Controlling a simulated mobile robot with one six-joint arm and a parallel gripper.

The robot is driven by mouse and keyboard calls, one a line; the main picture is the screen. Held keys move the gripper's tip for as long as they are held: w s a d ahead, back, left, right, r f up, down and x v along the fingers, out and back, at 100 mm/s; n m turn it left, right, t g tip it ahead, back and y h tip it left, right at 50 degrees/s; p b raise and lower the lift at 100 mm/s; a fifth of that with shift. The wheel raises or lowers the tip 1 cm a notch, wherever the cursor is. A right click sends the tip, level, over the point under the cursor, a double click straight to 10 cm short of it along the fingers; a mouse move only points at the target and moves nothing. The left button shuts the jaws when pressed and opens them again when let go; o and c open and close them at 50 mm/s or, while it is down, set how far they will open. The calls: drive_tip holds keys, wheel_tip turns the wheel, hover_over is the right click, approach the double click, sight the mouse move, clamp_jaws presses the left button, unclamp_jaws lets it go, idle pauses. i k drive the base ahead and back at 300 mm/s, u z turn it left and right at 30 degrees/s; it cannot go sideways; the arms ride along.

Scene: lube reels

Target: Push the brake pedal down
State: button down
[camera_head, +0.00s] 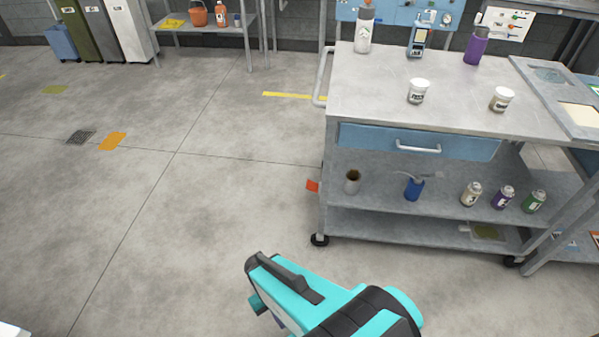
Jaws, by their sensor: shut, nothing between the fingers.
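A small flat red-orange tab (312,185), which looks like the brake pedal, sticks out low at the left side of a grey wheeled cart (330,213), above its front left caster (319,240). It appears raised clear of the floor. Its inner end is hidden by the cart's leg. Part of my teal and black arm shows at the bottom centre, nearer the camera and apart from the tab. I cannot make out my gripper's fingers in this view.
A blue drawer (420,143) faces me. Grey floor (180,220) left of the cart is clear. Bins and a shelf stand at the back left.

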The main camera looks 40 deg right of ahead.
sight(312, 185)
drive_tip(key=u, duration=0.1)
drive_tip(key=i, duration=1)
drive_tip(key=u, duration=0.25)
